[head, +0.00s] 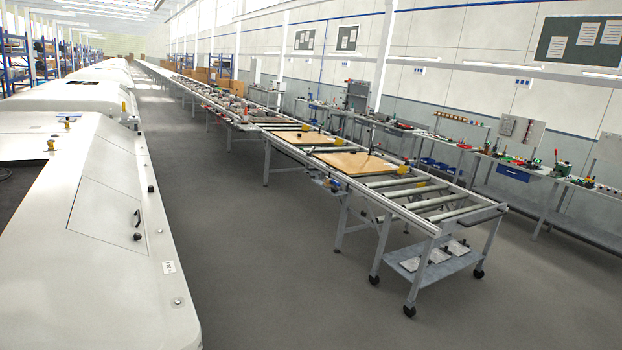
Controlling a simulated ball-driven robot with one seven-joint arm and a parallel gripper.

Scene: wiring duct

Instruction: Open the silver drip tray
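I cannot make out a silver drip tray with certainty. A grey, tray-like flat piece (474,218) sits at the near end of the roller table (402,207); I cannot tell whether it is the drip tray or whether it opens. A grey lower shelf (432,262) on the same table carries several pale flat pieces. A white machine housing (60,255) fills the left side, with a sloped panel (112,195) that has a black handle (137,218) and looks closed. My gripper is not in the picture.
A wide grey floor aisle (255,270) lies clear between the housing and the roller table. The table stands on legs, with black casters at its near end. Wooden boards (352,163) lie on the rollers. Workbenches (500,160) with tools line the right wall.

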